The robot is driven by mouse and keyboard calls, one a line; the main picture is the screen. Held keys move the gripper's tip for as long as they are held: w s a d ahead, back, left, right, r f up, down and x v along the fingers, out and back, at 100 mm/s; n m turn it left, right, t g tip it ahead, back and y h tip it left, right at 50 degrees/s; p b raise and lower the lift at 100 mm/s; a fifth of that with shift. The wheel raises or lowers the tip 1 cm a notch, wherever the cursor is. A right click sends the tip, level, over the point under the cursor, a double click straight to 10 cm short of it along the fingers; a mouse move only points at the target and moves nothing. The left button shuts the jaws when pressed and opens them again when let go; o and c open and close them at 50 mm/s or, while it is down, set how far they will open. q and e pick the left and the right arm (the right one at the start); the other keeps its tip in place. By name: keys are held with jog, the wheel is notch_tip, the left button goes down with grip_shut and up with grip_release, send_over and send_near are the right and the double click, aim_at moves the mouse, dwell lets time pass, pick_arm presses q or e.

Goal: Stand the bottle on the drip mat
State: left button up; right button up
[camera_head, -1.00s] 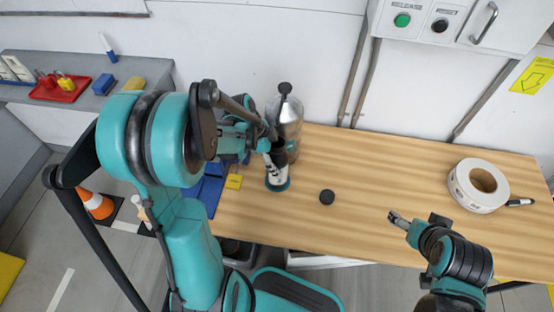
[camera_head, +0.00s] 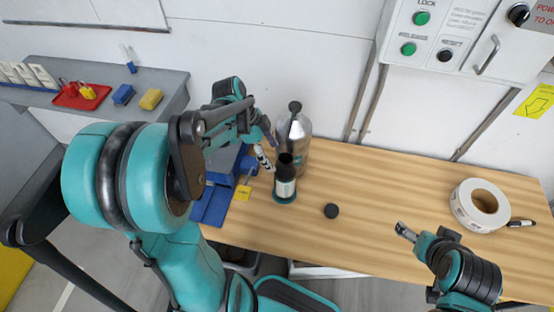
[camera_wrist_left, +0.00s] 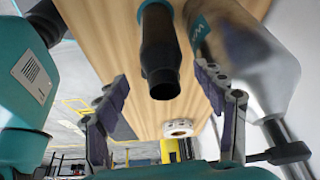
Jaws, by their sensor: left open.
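The dark bottle (camera_head: 286,180) stands upright, with its open black neck at the top and a pale label band. My left gripper (camera_head: 268,150) is open and empty, up and to the left of the bottle's neck. In the left wrist view the bottle (camera_wrist_left: 160,50) shows beyond and between the spread fingers (camera_wrist_left: 163,90), with no visible contact. My right gripper (camera_head: 404,231) is over the table's front edge at right; its jaws are too small to judge.
A large clear-and-grey bottle (camera_head: 294,130) with a black top stands just behind the dark bottle. A black cap (camera_head: 331,211) lies to the right. Blue bins (camera_head: 212,203) are at left, a white tape roll (camera_head: 479,203) at right. The wooden table's (camera_head: 400,190) middle is clear.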

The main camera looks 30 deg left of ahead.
pick_arm(q)
jog(key=shift+s+d+r+n, duration=0.2)
jog(key=shift+d+r+n, duration=0.1)
jog(key=shift+r, duration=0.05)
jog(key=s+d+r+n+t+y, duration=0.4)
jog(key=s+d+n, duration=0.4)
jog(key=n, duration=0.4)
jog(key=shift+s+r+n+t, duration=0.25)
jog(key=shift+r+n+t, duration=0.15)
jog(key=shift+r+t, duration=0.35)
